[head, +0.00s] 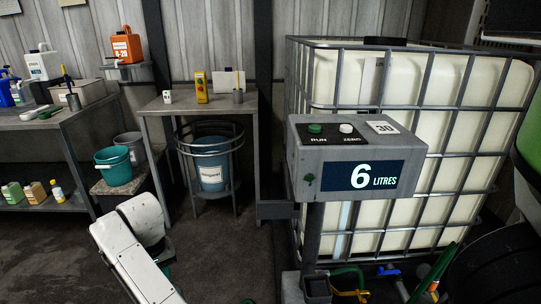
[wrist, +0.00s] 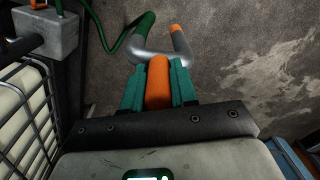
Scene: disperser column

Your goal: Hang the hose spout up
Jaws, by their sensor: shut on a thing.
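The hose spout shows in the wrist view as a bent grey metal pipe (wrist: 148,52) with an orange grip (wrist: 158,82) and an orange tip (wrist: 178,29). My gripper (wrist: 158,85) has green fingers, shut on the orange grip from both sides. A green hose (wrist: 118,43) runs from the pipe up and to the left. The disperser column has a grey control box (head: 345,160) reading 6 litres, on a post (head: 313,238). A grey bracket (head: 317,285) sits low on the post. The head view does not clearly show the spout or my gripper.
A caged white tank (head: 415,130) stands behind the column; its cage (wrist: 32,105) shows at left in the wrist view. A green bucket (head: 113,165) is further left. Dark floor (head: 225,250) lies open between.

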